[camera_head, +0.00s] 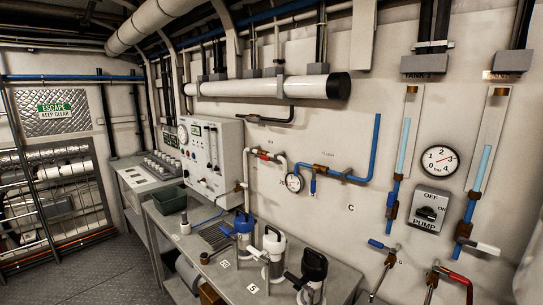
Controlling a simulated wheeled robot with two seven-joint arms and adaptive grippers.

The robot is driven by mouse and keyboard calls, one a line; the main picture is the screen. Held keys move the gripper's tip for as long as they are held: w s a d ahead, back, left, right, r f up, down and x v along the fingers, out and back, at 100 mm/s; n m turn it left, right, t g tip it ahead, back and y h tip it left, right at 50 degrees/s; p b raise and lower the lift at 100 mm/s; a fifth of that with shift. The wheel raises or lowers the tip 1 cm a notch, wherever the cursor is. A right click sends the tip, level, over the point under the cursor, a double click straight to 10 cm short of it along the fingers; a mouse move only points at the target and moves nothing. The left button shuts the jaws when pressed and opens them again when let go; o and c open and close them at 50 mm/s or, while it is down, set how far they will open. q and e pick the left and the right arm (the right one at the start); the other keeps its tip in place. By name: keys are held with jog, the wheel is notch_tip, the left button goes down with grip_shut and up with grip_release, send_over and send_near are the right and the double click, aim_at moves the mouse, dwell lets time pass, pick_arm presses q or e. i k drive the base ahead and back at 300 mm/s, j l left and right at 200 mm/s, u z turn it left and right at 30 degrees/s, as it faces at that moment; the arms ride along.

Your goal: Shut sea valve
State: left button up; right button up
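A valve with a red handle (268,155) sits on a white pipe on the wall, right of the white control box. Its handle appears to lie along the pipe. A small label above it is too small to read surely. I cannot tell for certain which valve is the sea valve. Neither gripper is in view.
A grey bench (320,278) below holds blue, white and black-topped filter housings (272,250). A pump switch (430,210), a gauge (439,160) and several taps are on the right wall. Open floor (120,270) is at the lower left.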

aim_at(264, 158)
jog(key=i+j+z, duration=0.1)
jog(key=i+j, duration=0.15)
jog(key=j, duration=0.2)
jog(key=i+j, duration=0.15)
jog(key=j, duration=0.25)
jog(key=i+j+u, duration=0.1)
jog(key=j, duration=0.25)
